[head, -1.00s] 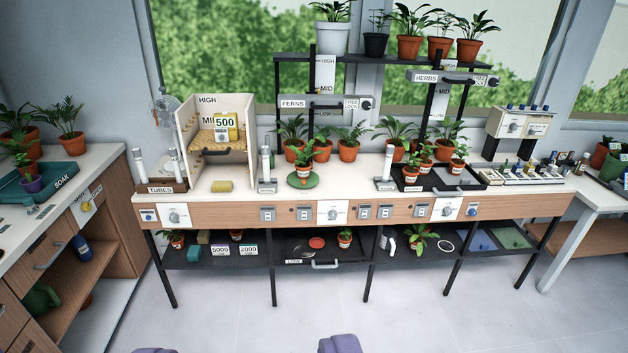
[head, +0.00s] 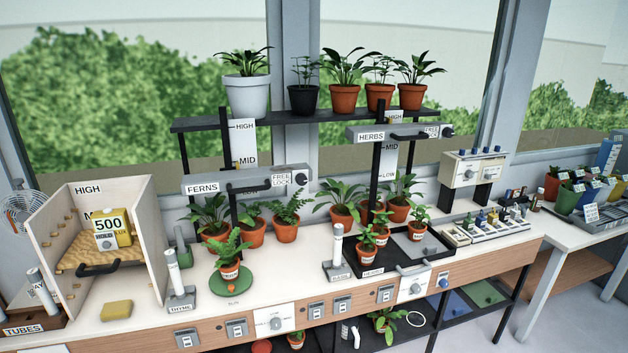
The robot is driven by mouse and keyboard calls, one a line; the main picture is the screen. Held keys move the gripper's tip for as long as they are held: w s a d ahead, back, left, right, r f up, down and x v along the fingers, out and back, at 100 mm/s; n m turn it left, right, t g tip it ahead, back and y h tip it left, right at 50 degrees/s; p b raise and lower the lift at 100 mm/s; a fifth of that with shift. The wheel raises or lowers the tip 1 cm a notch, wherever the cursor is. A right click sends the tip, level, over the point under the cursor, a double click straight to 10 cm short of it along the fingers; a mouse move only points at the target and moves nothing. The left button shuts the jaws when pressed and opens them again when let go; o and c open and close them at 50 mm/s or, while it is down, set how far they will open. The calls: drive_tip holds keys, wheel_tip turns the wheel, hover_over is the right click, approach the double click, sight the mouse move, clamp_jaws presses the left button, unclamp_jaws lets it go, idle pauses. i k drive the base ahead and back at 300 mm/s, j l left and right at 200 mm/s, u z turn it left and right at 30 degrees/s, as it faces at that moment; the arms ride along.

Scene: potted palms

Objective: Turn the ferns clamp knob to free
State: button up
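The ferns clamp (head: 225,182) is a grey bar labelled FERNS across an upright post left of centre, with a dark handle on its front. Its dark round clamp knob (head: 307,174) sits at the bar's right end, beside a FREE/LOCK plate (head: 282,181). The knob is too small to tell which word it points to. The bar is a little below the MID mark on the white height scale (head: 243,143). My gripper is not in view.
The herbs clamp (head: 400,133), with its own knob, is higher and to the right. Potted plants stand below the ferns bar, and a shelf (head: 300,116) with several pots is above. A white tube stand (head: 338,252) and a fern on a green disc (head: 232,281) stand in front.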

sight(301, 179)
drive_tip(key=i+j+z, duration=0.25)
drive_tip(key=i+j, duration=0.3)
drive_tip(key=i+j+z, duration=0.2)
drive_tip(key=i+j, duration=0.45)
drive_tip(key=i+j+z, duration=0.25)
drive_tip(key=i+j, duration=0.35)
drive_tip(key=j, duration=0.15)
